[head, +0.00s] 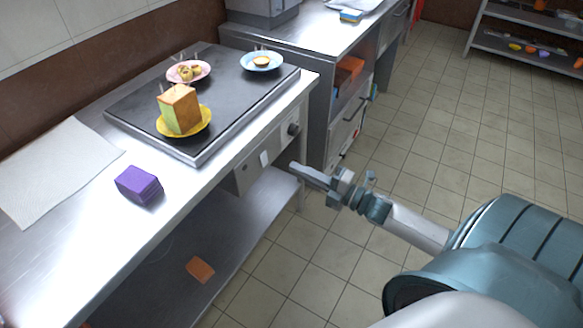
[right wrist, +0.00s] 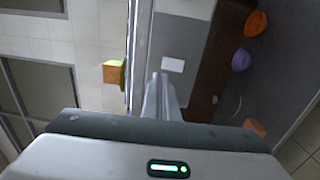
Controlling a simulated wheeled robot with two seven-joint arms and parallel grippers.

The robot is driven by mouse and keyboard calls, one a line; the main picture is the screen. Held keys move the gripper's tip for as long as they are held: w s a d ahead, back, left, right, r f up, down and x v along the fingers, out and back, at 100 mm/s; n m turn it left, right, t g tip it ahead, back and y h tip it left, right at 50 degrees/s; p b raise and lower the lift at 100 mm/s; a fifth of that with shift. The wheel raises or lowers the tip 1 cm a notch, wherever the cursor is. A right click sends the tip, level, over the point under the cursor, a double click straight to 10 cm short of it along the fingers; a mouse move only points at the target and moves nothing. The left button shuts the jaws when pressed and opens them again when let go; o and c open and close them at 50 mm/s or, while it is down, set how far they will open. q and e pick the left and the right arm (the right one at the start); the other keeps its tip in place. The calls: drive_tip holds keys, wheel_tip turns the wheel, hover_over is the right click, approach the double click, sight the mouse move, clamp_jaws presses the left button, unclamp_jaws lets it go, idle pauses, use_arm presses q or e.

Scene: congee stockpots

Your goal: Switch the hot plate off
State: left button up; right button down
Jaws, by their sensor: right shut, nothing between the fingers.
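The hot plate (head: 225,85) is a dark flat slab on the steel counter, with dishes on it. Its grey front panel (head: 275,140) bears a dark round knob (head: 293,129) and a small white rectangular plate or switch (head: 264,158). My right gripper (head: 294,166) is shut and empty, a little right of and below the white switch, with its fingers pointing towards the panel. In the right wrist view the shut fingers (right wrist: 160,78) lie just short of a white rectangle (right wrist: 172,65) on the panel. Contact cannot be told. My left gripper is out of view.
On the slab stand a yellow plate (head: 203,124) with a tall block of food, a pink plate (head: 174,76) and a blue plate (head: 275,62). A purple block (head: 138,184) and a white sheet (head: 65,165) lie on the counter. A lower shelf (head: 235,245) runs underneath. The tiled floor is open.

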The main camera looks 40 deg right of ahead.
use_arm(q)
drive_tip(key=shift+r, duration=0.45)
use_arm(e)
drive_tip(key=shift+r+v, duration=0.2)
drive_tip(key=shift+v, duration=1)
drive_tip(key=shift+r+v, duration=0.25)
drive_tip(key=shift+v, duration=1)
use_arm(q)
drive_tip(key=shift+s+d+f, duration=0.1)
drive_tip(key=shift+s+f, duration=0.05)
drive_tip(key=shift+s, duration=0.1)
use_arm(e)
drive_tip(key=shift+f, duration=0.1)
